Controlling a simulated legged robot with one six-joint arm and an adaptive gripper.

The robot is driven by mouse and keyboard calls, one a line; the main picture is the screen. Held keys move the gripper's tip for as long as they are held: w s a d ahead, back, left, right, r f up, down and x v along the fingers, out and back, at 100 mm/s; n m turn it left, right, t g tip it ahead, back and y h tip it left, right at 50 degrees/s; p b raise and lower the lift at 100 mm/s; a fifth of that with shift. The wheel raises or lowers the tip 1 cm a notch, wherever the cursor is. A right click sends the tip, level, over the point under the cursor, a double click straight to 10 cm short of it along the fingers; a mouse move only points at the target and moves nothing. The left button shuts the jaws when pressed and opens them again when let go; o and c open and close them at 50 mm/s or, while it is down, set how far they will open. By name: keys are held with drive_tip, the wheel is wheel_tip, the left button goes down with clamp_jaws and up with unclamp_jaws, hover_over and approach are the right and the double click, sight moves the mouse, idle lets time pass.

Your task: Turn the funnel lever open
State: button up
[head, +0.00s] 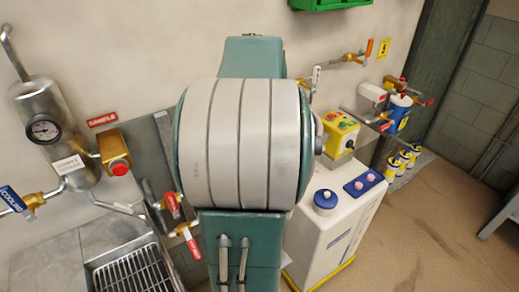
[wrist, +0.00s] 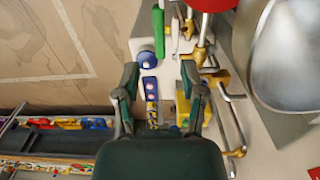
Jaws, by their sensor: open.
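My gripper (wrist: 160,74) shows in the wrist view with its two dark green fingers spread apart and nothing between them. A green lever handle (wrist: 158,33) lies beyond the fingertips, apart from them. Near the sink in the head view, two red lever handles with white labels, an upper one (head: 172,205) and a lower one (head: 189,243), stick out; their labels are too small to read. I cannot tell which lever is the funnel lever. My own arm fills the middle of the head view and hides what is behind it; my gripper does not show there.
A steel tank (head: 50,125) with a gauge and a blue-handled valve (head: 14,199) are at the left. A sink grate (head: 135,272) is below. A white machine (head: 325,235) with a blue knob and a yellow button box (head: 340,133) stand right.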

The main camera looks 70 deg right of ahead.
wheel_tip(320, 180, down, 6)
drive_tip(key=shift+f, duration=0.25)
clamp_jaws()
